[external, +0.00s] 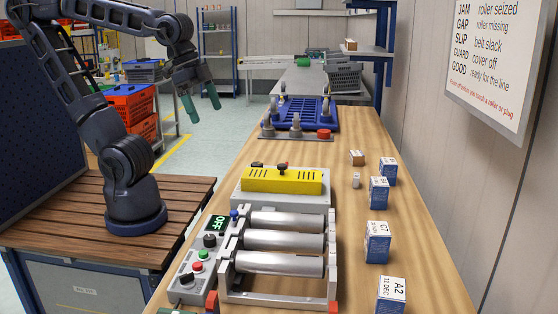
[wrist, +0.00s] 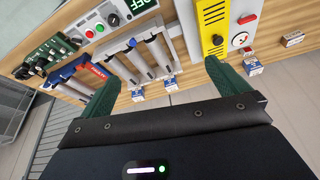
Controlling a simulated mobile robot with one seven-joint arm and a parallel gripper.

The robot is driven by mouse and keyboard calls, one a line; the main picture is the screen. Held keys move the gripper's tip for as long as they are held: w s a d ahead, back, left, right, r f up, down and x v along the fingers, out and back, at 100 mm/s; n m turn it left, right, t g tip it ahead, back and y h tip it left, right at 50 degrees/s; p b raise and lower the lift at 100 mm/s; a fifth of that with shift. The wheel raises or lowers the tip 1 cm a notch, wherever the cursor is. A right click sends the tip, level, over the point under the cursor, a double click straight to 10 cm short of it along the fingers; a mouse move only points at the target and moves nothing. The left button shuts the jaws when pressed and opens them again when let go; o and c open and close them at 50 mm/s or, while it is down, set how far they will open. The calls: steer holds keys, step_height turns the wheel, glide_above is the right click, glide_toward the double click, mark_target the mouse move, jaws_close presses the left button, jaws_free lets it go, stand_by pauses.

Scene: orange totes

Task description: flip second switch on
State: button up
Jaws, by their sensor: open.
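In the wrist view, part of the panel (wrist: 92,22) shows at the top. A dark green board (wrist: 40,62) with several black knobs or switches lies at the left there. I cannot tell which control is the second switch. My gripper (external: 203,110) is open and empty, raised left of the bench and apart from the panel. Its green fingers show in the wrist view (wrist: 167,70).
A roller frame (external: 333,262) with metal rollers stands beside the panel. Behind it is a yellow cover (external: 282,180) with a black knob. A blue tray (external: 303,112) lies farther back. Several small blue-and-white boxes (external: 377,250) line the bench's right side.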

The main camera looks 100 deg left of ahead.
steer(key=s+a, duration=0.1)
steer(key=s+a+n, duration=0.2)
steer(key=shift+s+a+f+t, duration=0.15)
steer(key=shift+a+f+t, duration=0.1)
steer(key=shift+t, duration=0.05)
